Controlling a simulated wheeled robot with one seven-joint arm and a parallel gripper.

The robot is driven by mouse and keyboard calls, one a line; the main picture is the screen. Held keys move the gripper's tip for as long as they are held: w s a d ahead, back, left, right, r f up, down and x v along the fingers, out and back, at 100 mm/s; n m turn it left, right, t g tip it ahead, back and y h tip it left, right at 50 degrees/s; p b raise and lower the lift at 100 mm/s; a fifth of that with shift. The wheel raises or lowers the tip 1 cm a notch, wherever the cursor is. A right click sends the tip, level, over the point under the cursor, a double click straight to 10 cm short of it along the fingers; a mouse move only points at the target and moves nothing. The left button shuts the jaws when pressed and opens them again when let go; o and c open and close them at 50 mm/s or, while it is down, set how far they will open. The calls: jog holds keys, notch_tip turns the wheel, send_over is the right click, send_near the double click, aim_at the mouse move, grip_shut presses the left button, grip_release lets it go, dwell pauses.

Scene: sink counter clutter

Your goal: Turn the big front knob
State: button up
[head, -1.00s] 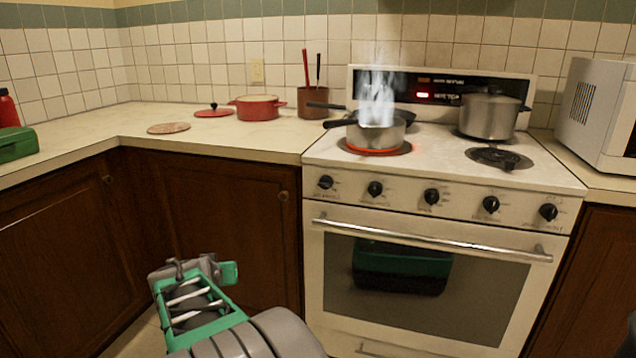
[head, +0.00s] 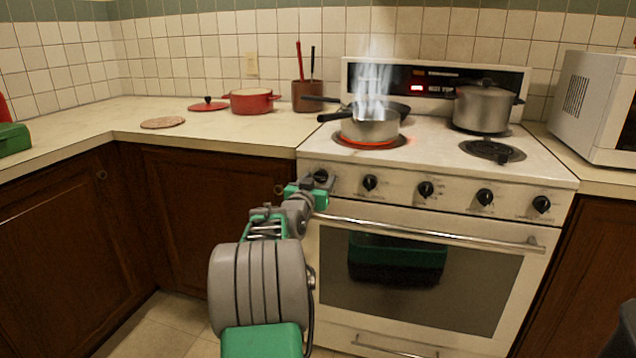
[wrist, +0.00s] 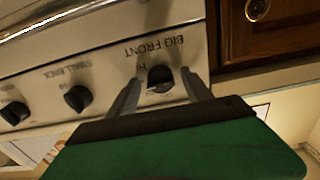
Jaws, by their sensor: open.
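The big front knob (head: 320,175) is the black knob at the far left of the stove's front panel. In the wrist view the knob (wrist: 161,76) shows upside down beside its "BIG FRONT" label (wrist: 155,48). My gripper (head: 309,188) is at the panel's left end, just in front of that knob and partly covering it. In the wrist view my gripper (wrist: 162,86) is open, with one finger on each side of the knob. Gaps show between fingers and knob; I cannot tell how deep the fingers reach. A steaming saucepan (head: 370,130) sits on the glowing front left burner (head: 368,145).
More black knobs (head: 369,183) line the panel to the right. The oven handle (head: 430,232) runs just below my gripper. A steel pot (head: 483,107) stands on the back right; the front right burner (head: 492,151) is bare. A dark cabinet (head: 215,205) adjoins on the left.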

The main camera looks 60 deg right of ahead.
jog(key=shift+c, duration=0.5)
grip_shut()
jog(key=shift+n, duration=0.4)
jog(key=n+p, duration=0.1)
jog(key=n, duration=0.3)
jog(key=shift+s+n+p, duration=0.1)
jog(key=shift+n+p, duration=0.6)
jog(key=shift+n, duration=1.3)
jog(key=shift+o, duration=0.5)
grip_release()
